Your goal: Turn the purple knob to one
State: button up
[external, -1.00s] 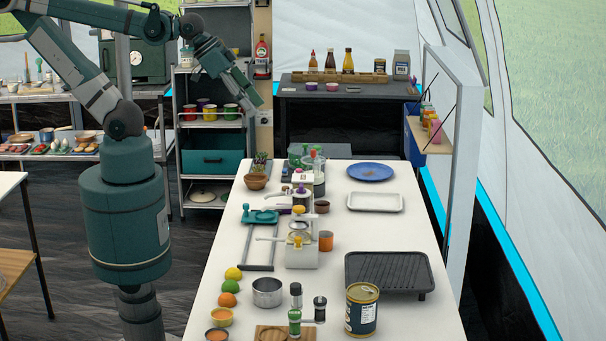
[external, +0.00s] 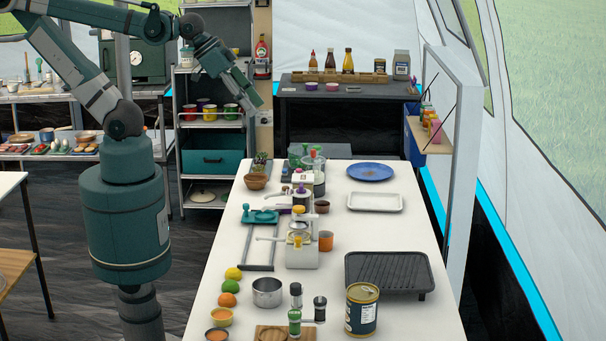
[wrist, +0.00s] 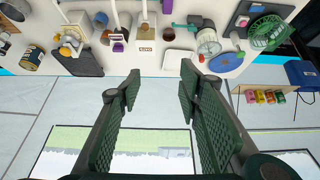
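A small purple knob (external: 301,188) shows in the external view among the devices in the middle of the white table. In the wrist view a purple piece (wrist: 118,47) sits at the end of a white device near the table edge, and a second purple piece (wrist: 167,6) shows at the top; I cannot tell which is the knob. Any marks are too small to read. My gripper (external: 257,103) is raised beyond the table's far left side, well apart from the knob. In the wrist view my gripper (wrist: 160,77) is open, with nothing between its fingers.
A yellow-knobbed device (external: 299,240) stands nearer on the table. A black grill plate (external: 388,272), a large can (external: 362,311), a pot (external: 267,291) and a blue plate (external: 370,171) are around it. A shelf unit (external: 213,128) stands behind my gripper.

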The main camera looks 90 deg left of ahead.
jog(key=g+p, duration=0.7)
jog(key=p, duration=0.2)
send_over(301, 184)
notch_tip(301, 184, down, 11)
jog(key=shift+d+r, duration=0.1)
jog(key=shift+r, duration=0.05)
dwell(0.4)
dwell(0.5)
jog(key=shift+f, duration=3.95)
